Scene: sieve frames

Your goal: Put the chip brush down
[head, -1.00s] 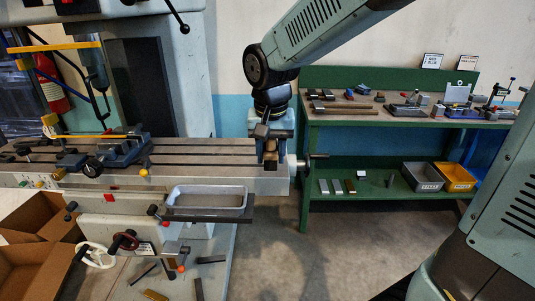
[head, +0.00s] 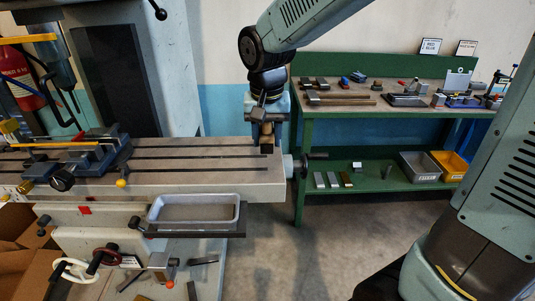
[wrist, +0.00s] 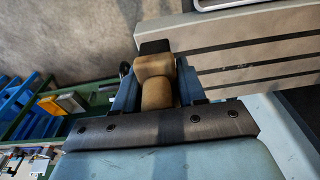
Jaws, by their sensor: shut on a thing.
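My gripper (head: 267,121) is shut on the chip brush, above the right end of the slotted machine table (head: 235,176) in the head view. The chip brush (wrist: 157,77) has a tan wooden handle and a dark bristle end (wrist: 154,47) in the wrist view. It sits between the jaws, with the bristle end pointing away from the gripper. In the head view the brush (head: 267,136) hangs below the jaws. I cannot tell whether its tip touches the table.
A vise (head: 85,158) stands on the table's left part. A metal tray (head: 195,223) sits in front of the table. A green workbench (head: 345,107) with tools stands behind right; its lower shelf holds grey (head: 420,167) and yellow (head: 453,167) bins. The slotted surface between vise and gripper looks clear.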

